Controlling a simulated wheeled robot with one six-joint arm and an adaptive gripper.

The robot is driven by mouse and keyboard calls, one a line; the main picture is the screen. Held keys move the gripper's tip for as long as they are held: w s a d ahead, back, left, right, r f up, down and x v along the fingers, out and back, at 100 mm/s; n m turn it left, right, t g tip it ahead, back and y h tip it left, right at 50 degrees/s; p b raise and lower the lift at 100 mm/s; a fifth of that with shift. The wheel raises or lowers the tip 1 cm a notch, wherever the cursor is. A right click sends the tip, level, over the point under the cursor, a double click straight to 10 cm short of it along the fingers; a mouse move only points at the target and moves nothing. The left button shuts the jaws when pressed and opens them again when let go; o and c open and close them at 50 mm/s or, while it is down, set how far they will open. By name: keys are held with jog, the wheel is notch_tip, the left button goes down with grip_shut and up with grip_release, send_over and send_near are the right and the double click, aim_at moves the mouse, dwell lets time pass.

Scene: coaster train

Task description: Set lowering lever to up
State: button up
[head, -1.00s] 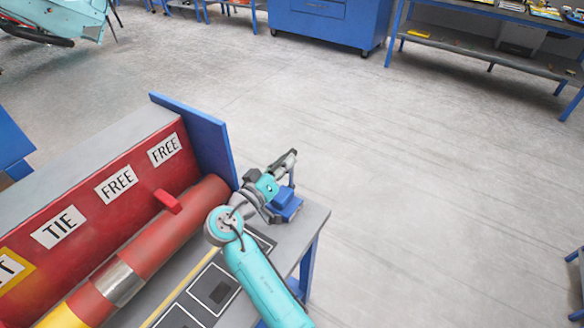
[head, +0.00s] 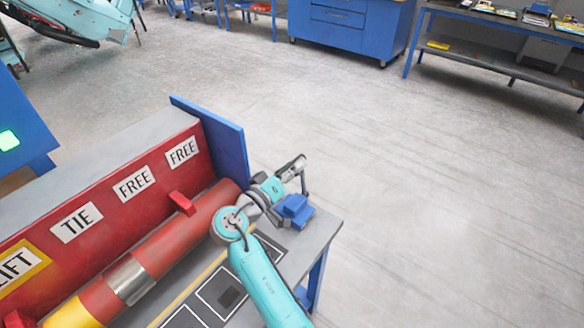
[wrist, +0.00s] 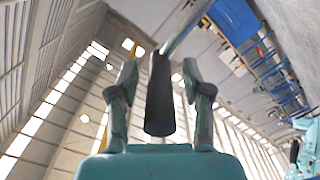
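The lowering lever appears to be the thin rod (head: 305,183) rising from a blue base block (head: 294,208) on the bench's right end. In the wrist view its dark grip (wrist: 160,98) lies between the two fingers of my gripper (wrist: 160,75), with a narrow gap showing on each side. The gripper looks open around the grip. In the head view my gripper (head: 291,168) is at the rod's upper end, and its fingers partly hide the grip there.
A red panel (head: 105,205) with LIFT, TIE and FREE labels and red levers stands left of my arm. A red roller (head: 180,240) runs along it. A blue end plate (head: 215,140) rises close behind my gripper. The floor (head: 430,200) to the right is clear.

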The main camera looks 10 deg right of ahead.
jog(key=v, duration=1.2)
